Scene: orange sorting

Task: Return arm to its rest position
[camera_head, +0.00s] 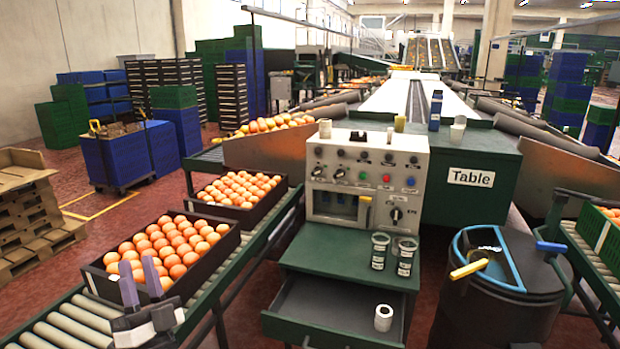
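My gripper (139,285) is at the lower left, in front of the near crate of oranges (228,243) on the roller conveyor. The rest of my arm is mostly outside the view.
A second orange crate (278,201) stands farther along the conveyor (250,262). A control panel (366,178) rises behind a green bench (330,258) with two labelled cups and an open drawer (340,315). A dark bin (505,300) stands right. Pallets (35,215) lie left.

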